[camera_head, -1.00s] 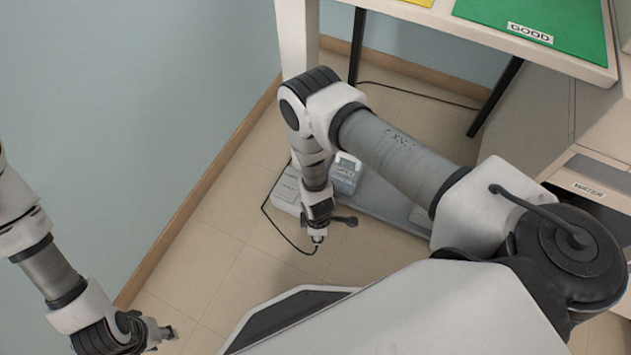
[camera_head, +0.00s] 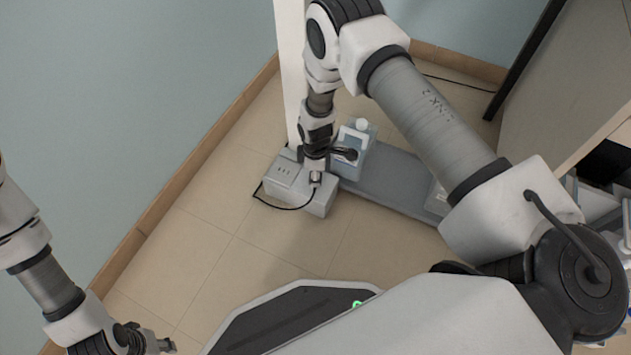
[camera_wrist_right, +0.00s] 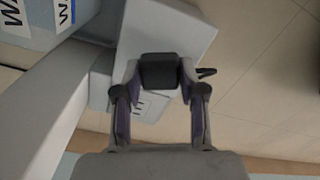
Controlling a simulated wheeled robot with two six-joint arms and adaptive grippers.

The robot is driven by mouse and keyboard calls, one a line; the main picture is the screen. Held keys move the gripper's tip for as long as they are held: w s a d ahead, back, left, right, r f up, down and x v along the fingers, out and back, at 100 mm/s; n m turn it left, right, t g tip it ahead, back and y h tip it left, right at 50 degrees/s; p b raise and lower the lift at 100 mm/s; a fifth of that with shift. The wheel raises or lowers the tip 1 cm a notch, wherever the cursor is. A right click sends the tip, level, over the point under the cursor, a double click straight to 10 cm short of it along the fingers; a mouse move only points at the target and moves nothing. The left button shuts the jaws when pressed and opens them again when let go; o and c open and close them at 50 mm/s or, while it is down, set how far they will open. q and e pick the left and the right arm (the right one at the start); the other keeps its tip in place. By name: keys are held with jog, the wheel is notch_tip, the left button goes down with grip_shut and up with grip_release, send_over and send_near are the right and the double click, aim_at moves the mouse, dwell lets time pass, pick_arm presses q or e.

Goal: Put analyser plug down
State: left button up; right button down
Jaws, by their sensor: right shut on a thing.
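My right gripper (camera_head: 316,172) points down over the grey socket box (camera_head: 318,204) on the floor by the wall. Whether the plug touches the box, I cannot tell. My left gripper (camera_head: 160,346) is at the bottom left, away from the box; its jaw state is unclear.
A blue-and-white bottle (camera_head: 355,142) stands just behind the box, close to my right wrist. A long grey tray (camera_head: 390,180) runs right from there. A white table leg (camera_head: 291,70) rises behind the box. The tiled floor (camera_head: 190,250) in front is clear.

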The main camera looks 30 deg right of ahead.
jog(key=shift+f, duration=0.7)
jog(key=shift+r, duration=0.25)
jog(key=shift+f, duration=0.55)
jog(key=c, duration=0.7)
grip_release()
pick_arm(q)
jog(key=shift+f, duration=0.6)
pick_arm(e)
jog(key=shift+o, duration=0.2)
